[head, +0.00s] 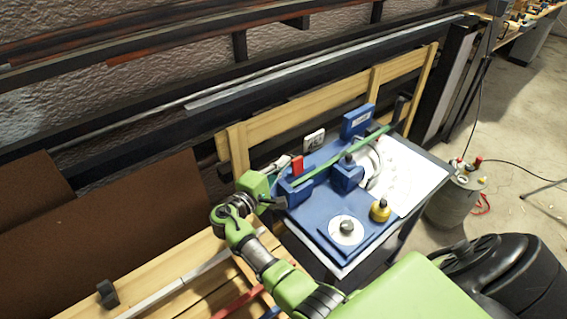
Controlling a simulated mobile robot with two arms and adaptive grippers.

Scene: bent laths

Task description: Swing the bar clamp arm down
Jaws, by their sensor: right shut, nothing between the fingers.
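A blue fixture (310,205) stands on a small table beyond my arm. A thin green bar (340,157) runs across its blue blocks, rising to the right in the picture. A short dark upright piece (399,108) stands near the bar's far right end. A small red piece (297,165) stands near its left end. I cannot tell for sure which part is the clamp arm. My right gripper (278,203) is at the left edge of the fixture, shut and empty. Whether it touches the fixture is unclear. My left gripper is not in view.
A white disc (346,230) and a yellow knob-like piece (380,210) are on the table's near side. A wooden rail (330,97) runs behind. A wooden bench (170,285) with strips lies at lower left. A grey canister (458,200) stands on the floor at right.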

